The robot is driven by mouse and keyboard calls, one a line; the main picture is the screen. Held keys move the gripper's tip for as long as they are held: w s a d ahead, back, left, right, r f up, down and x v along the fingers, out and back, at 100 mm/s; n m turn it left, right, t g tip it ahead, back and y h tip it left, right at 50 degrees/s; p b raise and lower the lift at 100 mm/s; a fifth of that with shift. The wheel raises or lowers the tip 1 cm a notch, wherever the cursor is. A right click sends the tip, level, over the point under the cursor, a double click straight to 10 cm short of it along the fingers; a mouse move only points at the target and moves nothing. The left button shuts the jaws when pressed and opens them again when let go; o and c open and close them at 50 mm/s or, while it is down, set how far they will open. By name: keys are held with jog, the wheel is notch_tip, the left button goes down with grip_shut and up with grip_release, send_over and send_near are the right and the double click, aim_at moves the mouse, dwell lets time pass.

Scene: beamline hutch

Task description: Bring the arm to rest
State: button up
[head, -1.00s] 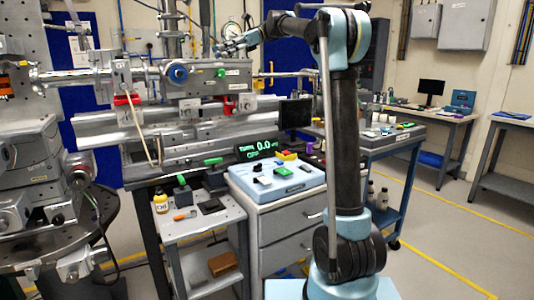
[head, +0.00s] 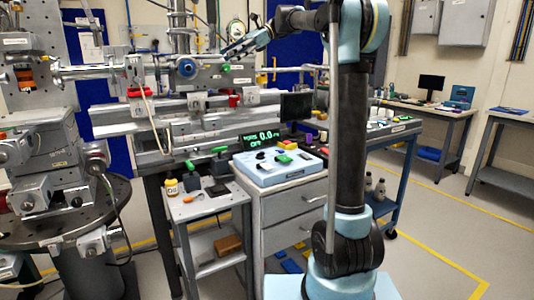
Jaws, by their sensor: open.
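My arm stands upright at the right of the head view, bent at the top, with its forearm reaching left. My gripper (head: 240,46) is at the end of that forearm, small in the picture, in front of the beamline equipment. It is open, and I see nothing between its fingers. It appears raised well above the cabinet and side table, apart from them.
A cabinet with a light-blue control box (head: 282,168) stands left of my arm. A round metal stage (head: 60,226) is at the far left. Floor at the right (head: 440,225) is clear.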

jog(key=s+d+f+n+t+h, duration=0.2)
jog(key=s+d+f, duration=0.8)
jog(key=f, duration=0.6)
jog(key=s+d+f+n+t+h, duration=0.2)
jog(key=s+d+f+n+h, duration=0.3)
jog(key=s+d+f, duration=0.6)
jog(key=s+d+f+n+t+h, duration=0.3)
jog(key=s+d+f, duration=0.8)
jog(key=f, duration=1.1)
jog(key=s+n+h, duration=0.1)
jog(key=s+n, duration=0.1)
jog(key=s, duration=0.1)
jog(key=shift+d, duration=0.25)
jog(key=shift+w+f, duration=0.2)
jog(key=shift+w, duration=0.3)
jog(key=shift+c, duration=0.3)
